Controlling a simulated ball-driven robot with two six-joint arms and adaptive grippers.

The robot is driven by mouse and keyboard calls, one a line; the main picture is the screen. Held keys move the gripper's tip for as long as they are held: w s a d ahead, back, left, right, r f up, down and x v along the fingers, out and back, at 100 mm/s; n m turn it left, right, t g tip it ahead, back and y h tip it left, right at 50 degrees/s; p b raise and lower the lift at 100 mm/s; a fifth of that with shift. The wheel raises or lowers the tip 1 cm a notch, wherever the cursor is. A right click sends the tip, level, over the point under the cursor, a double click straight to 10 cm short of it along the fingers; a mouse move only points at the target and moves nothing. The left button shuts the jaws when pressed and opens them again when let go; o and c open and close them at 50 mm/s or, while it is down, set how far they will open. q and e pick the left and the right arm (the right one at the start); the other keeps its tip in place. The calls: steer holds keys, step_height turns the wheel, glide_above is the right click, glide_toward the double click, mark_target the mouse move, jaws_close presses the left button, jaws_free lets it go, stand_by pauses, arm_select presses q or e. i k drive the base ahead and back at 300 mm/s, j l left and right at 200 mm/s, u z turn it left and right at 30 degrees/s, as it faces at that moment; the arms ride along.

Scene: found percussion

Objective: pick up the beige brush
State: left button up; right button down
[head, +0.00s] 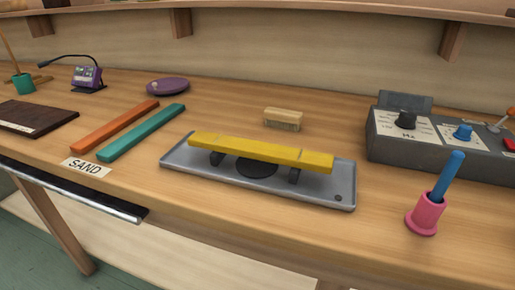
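The beige brush (283,119) lies on the wooden table, bristles down, behind the yellow bar and left of the grey control box. It is small, with a pale block top and bristles along its lower side. Nothing touches it. Neither of my grippers shows in the head view.
A yellow bar (262,150) rests on supports on a grey plate (335,191) in front of the brush. A grey control box (440,148) stands right. A pink holder (426,216) holds a blue stick. Orange (116,126) and teal (143,132) bars and a purple dish (167,86) lie left.

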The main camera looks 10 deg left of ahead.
mark_target(275, 117)
steer(key=k+j+z, duration=0.1)
steer(key=j+z, duration=0.2)
steer(key=j, duration=0.25)
steer(key=k+j+z, duration=0.3)
steer(key=j, duration=0.2)
steer(key=k+j+z, duration=0.1)
steer(key=j+z, duration=0.15)
steer(key=j, duration=0.25)
steer(key=k+j+z, duration=0.3)
steer(key=j, duration=0.15)
steer(key=k+j+z, duration=0.3)
